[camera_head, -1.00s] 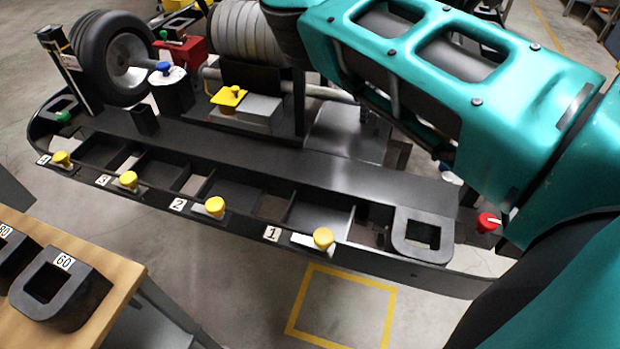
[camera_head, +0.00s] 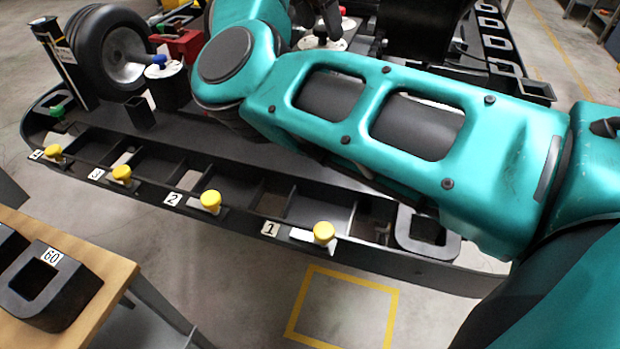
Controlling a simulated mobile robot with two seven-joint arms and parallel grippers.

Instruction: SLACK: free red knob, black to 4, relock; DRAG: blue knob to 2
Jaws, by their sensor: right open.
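The blue knob (camera_head: 160,62) stands on a round white dial (camera_head: 165,71) atop a dark post, beside the wheel at upper left. My right arm reaches in from the right and across the kart. My right gripper (camera_head: 322,38) is dark, partly cut off by the top edge, open, and over or beside another round white dial (camera_head: 338,42). I cannot tell a black knob apart from the dark fingers there. The red knob seen earlier at the right is hidden behind my arm. My left gripper is not in view.
Several yellow knobs (camera_head: 323,233) line the kart's near edge beside number labels. A tyre (camera_head: 92,55) and red box (camera_head: 185,44) stand at upper left. A wooden table (camera_head: 110,262) with dark blocks (camera_head: 55,290) is at lower left. The floor in front is clear.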

